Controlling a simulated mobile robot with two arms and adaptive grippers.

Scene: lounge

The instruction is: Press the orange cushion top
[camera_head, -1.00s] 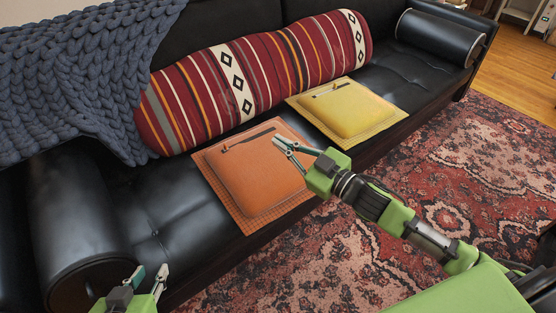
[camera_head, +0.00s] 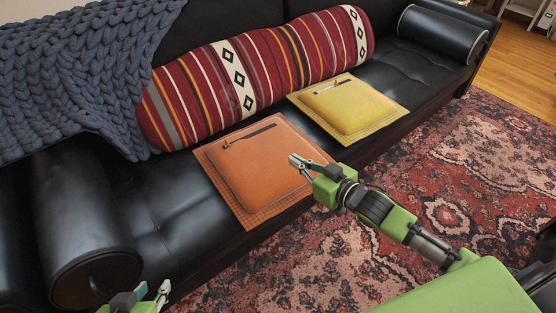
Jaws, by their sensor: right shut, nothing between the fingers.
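The orange cushion (camera_head: 254,174) lies flat on the black sofa seat, left of the yellow cushion. It is square with a checked border and a dark strip near its back edge. My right gripper (camera_head: 294,160) is shut and empty, with its fingertips over the right part of the orange cushion. Whether the tips touch the cushion, I cannot tell. My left gripper (camera_head: 153,291) is at the bottom left, in front of the sofa, away from the cushion and partly cut off by the frame edge. Its fingers look spread apart.
A yellow cushion (camera_head: 348,108) lies to the right on the sofa seat (camera_head: 170,215). A striped red bolster (camera_head: 265,75) lies behind both cushions. A blue knitted throw (camera_head: 80,80) hangs at the left. A patterned rug (camera_head: 470,170) covers the floor in front.

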